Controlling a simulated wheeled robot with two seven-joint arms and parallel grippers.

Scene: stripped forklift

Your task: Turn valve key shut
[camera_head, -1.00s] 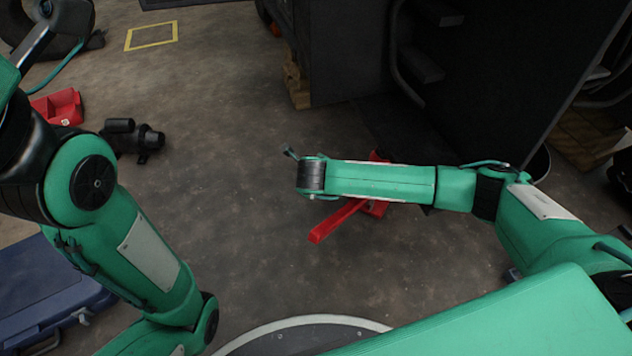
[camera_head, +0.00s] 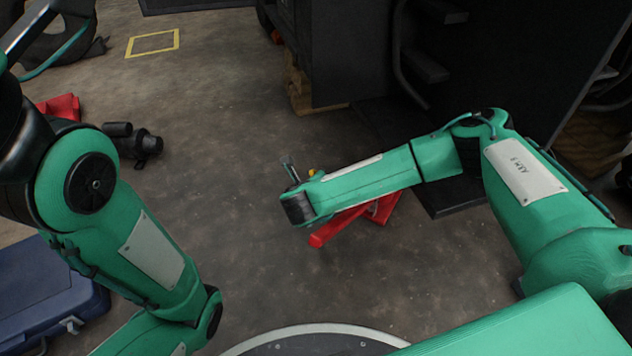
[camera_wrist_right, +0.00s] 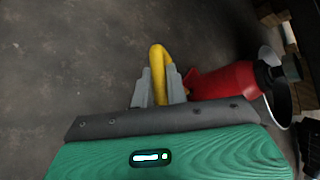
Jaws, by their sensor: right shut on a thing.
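A yellow bent handle, likely the valve key (camera_wrist_right: 158,57), stands between the grey fingers of my right gripper (camera_wrist_right: 158,88) in the right wrist view. The fingers are shut on its lower part and its rounded top sticks out past them. In the head view my right gripper (camera_head: 291,170) is small and partly behind my wrist, with a bit of yellow (camera_head: 311,172) beside it. Where the key joins a valve is hidden. My left arm crosses the left side of the head view, but its gripper does not show.
A red tool with a long bar (camera_head: 330,229) lies under my right forearm. In the wrist view a red body (camera_wrist_right: 225,79) sits right of the fingers. A dark machine (camera_head: 355,50) stands behind; a blue case (camera_head: 45,290) lies at left. Open floor (camera_head: 220,200) lies between.

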